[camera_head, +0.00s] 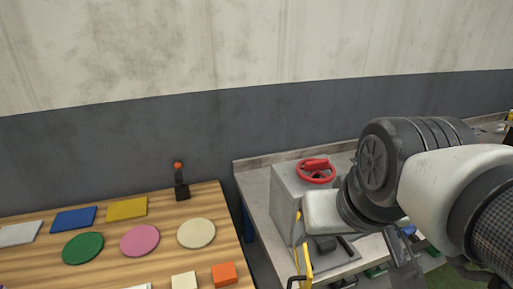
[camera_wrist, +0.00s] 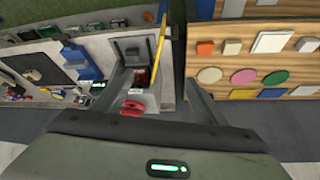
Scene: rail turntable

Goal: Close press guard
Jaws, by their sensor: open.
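The press is a grey box (camera_head: 288,187) with a red handwheel (camera_head: 317,171) on top, on the grey bench. Its yellow guard (camera_head: 306,262) shows as bars at the press's front left, partly cut off by the picture's lower edge. In the wrist view the guard (camera_wrist: 159,48) is a slanting yellow bar along the press's right side, and the red handwheel (camera_wrist: 132,107) is near the left finger. My gripper (camera_wrist: 156,78) is open and empty, its fingers spread above the press area. I cannot tell whether a finger touches the guard. My arm hides part of the press in the head view.
A wooden table (camera_head: 110,268) with coloured discs, plates and blocks stands to the left, across a narrow gap. A black stalk with an orange knob (camera_head: 179,180) stands at its back edge. Blue parts (camera_wrist: 82,62) and other small items lie on the grey bench.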

